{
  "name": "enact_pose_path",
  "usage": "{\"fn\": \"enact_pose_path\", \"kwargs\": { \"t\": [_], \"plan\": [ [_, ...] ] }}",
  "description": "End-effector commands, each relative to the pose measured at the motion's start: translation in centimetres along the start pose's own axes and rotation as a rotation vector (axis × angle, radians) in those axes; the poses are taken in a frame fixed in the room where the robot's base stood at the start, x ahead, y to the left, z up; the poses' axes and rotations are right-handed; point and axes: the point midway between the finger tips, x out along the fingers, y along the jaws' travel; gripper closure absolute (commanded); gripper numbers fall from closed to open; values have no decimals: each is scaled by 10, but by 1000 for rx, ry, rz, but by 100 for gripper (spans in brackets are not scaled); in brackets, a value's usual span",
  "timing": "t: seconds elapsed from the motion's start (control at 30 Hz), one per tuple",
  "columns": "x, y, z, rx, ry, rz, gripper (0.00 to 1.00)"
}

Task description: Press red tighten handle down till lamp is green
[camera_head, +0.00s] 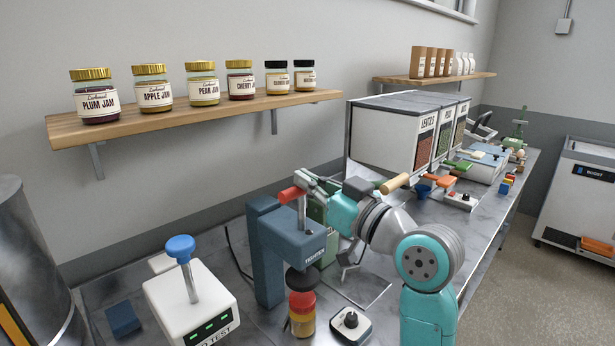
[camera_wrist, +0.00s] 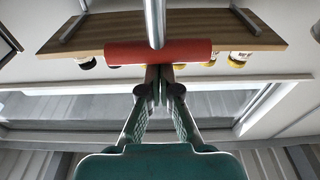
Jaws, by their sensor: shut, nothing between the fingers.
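The red tighten handle (camera_head: 291,194) is a short red bar on a metal rod at the top of the dark blue press (camera_head: 280,236). In the wrist view the red handle (camera_wrist: 125,51) lies crosswise just past the fingertips. My gripper (camera_head: 308,182) is at the handle's right end in the head view. It is shut and empty, and in the wrist view its closed fingertips (camera_wrist: 159,72) meet the handle's edge; I cannot tell whether they touch. A jar with a red lid (camera_head: 302,302) stands under the press's dark head. I cannot make out a lamp on the press.
A white test box (camera_head: 190,302) with green lights and a blue-knobbed lever (camera_head: 181,250) stands left of the press. A small box with a black knob (camera_head: 351,323) is at the right. A shelf (camera_head: 195,115) with jam jars hangs above; dispensers (camera_head: 385,138) stand behind.

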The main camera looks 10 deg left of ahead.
Motion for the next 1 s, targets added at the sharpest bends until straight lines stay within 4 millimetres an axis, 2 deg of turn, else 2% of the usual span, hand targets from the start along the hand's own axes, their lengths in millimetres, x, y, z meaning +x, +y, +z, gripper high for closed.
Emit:
{"fn": "enact_pose_path", "kwargs": {
  "t": [0.17, 0.27, 0.5, 0.7, 1.0],
  "plan": [
    [0, 0, 0, 0, 0, 0, 100],
    [-1, 0, 8, 1, -2, 0, 100],
    [-7, 0, 52, 3, -6, -1, 100],
    [-10, 0, 74, 4, -9, -2, 100],
    [-10, 2, 79, 6, -16, 0, 100]
  ]
}}
